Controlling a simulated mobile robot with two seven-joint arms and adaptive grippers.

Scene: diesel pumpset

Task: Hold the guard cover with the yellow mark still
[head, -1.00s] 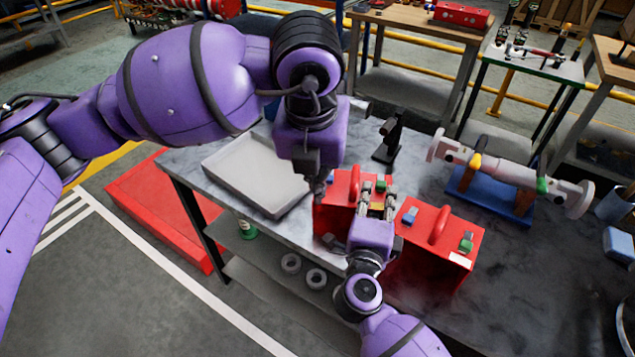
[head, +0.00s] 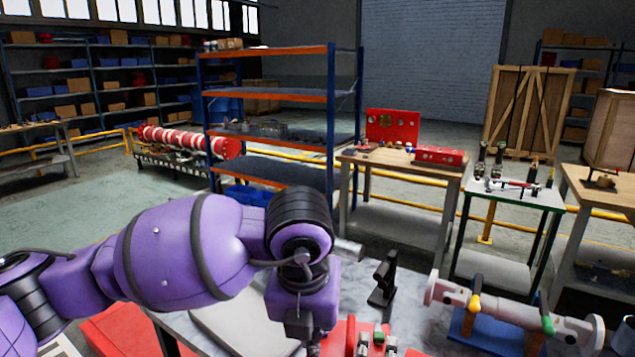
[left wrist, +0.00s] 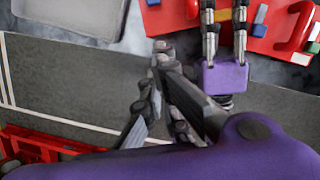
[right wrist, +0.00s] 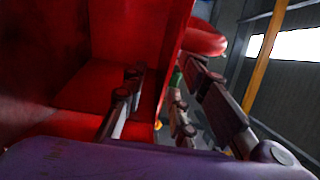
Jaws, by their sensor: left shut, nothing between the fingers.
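The red guard cover (head: 350,338) is cut off at the bottom of the head view; only its top shows there. The right wrist view looks into its red inside (right wrist: 125,35). My right gripper (head: 377,348) has one finger inside and one outside its wall, apparently shut on it at the yellow mark (left wrist: 225,17). The same gripper shows in the left wrist view (left wrist: 224,28), pointing away over the red cover. My left gripper (left wrist: 160,58) is shut and empty, beside the right one and clear of the cover.
A grey tray (head: 235,318) lies left on the bench. A black stand (head: 383,280) and a white flanged pipe (head: 510,308) on a blue cradle are behind. Side tables and a shelf rack (head: 270,130) stand farther back.

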